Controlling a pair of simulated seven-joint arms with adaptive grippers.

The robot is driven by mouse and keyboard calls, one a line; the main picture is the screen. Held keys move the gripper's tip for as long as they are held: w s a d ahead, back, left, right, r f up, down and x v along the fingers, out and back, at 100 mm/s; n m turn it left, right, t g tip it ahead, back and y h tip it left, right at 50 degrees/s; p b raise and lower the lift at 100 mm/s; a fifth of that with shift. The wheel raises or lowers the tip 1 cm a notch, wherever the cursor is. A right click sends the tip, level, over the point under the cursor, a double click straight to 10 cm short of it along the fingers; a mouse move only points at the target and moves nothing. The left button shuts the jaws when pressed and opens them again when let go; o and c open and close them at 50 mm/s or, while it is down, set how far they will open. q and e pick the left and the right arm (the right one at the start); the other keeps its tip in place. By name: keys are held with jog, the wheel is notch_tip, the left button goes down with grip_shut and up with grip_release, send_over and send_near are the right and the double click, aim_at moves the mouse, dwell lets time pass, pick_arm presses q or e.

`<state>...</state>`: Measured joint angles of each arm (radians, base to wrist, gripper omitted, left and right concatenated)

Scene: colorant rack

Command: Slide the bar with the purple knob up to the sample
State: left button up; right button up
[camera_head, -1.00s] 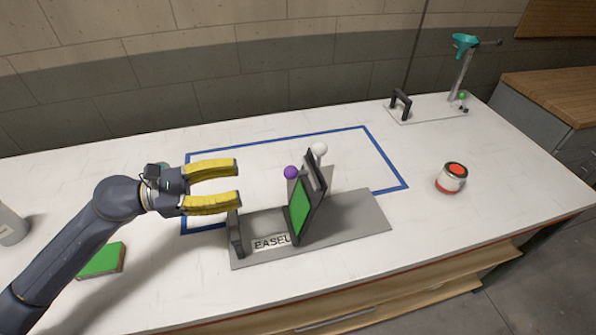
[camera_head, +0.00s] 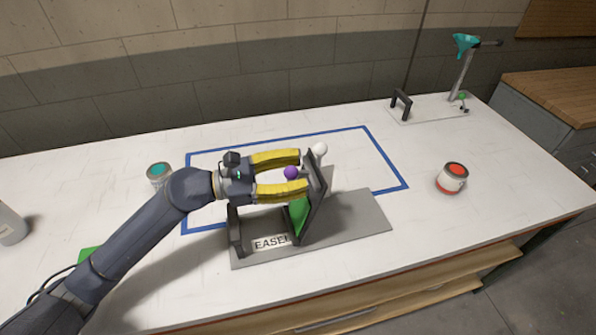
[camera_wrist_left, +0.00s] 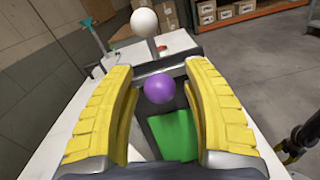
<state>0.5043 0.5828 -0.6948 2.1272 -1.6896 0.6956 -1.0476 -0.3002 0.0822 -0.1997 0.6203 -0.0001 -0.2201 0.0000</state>
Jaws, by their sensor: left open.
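The purple knob (camera_head: 291,173) sits between the yellow fingers of my left gripper (camera_head: 295,172), which is open around it. In the left wrist view the purple knob (camera_wrist_left: 159,88) is centred between the fingers, with a gap on each side. The green sample (camera_head: 299,214) leans on the dark easel (camera_head: 315,205); the near finger hides its upper part. In the wrist view the green sample (camera_wrist_left: 174,135) lies just below the knob. A white knob (camera_head: 320,149) stands at the easel's top. The bar under the purple knob is mostly hidden.
The easel's grey base plate (camera_head: 355,222) carries an EASEL label and a black handle (camera_head: 235,232). A red-topped can (camera_head: 452,178) stands right, a teal-topped can (camera_head: 158,173) behind my arm. A funnel stand (camera_head: 462,70) is at the back right. A blue outline marks the table.

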pick_arm(q)
jog(key=shift+d, duration=0.15)
jog(key=shift+c, duration=0.4)
grip_shut()
